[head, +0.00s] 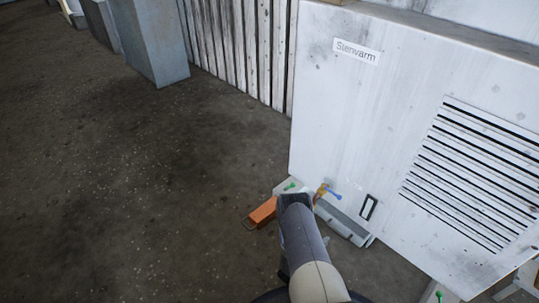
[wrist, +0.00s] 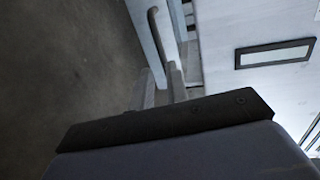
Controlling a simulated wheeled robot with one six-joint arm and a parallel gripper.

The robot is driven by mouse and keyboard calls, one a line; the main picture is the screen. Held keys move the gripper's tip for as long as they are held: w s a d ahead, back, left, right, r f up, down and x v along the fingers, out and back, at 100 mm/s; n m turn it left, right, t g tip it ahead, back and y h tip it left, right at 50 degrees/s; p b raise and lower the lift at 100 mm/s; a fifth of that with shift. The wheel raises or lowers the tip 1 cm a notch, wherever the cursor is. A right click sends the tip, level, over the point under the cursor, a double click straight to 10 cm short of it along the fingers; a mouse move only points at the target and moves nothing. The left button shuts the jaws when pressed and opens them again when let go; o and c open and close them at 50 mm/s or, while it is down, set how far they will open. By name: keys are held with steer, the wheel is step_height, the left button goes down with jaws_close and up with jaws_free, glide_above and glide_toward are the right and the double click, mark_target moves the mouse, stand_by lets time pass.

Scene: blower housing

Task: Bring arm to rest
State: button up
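My arm reaches up from the bottom of the head view, and its dark grey wrist covers most of my gripper there. In the wrist view my gripper (wrist: 161,72) shows two light grey fingers with a narrow gap between them. I see nothing clearly held in it. The white blower housing (head: 350,120), labelled "Stenvarm", stands to the right of my gripper.
A louvred grille (head: 475,175) and a black-framed slot (head: 369,207) are on the housing's front. An orange item (head: 262,212) lies left of my wrist. An orange-and-blue item (head: 322,192) is right of it. Open floor (head: 130,200) spreads to the left. Grey cabinets (head: 150,45) stand at the back.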

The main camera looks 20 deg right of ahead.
mark_target(337, 232)
steer(key=b+x, duration=0.4)
steer(key=x, duration=0.6)
steer(key=shift+s+f, duration=0.1)
steer(key=shift+f, duration=0.05)
steer(key=v, duration=0.3)
steer(key=shift+a+f, duration=0.15)
steer(key=shift+a, duration=0.15)
steer(key=shift+s+a, duration=0.35)
steer(key=shift+a, duration=0.25)
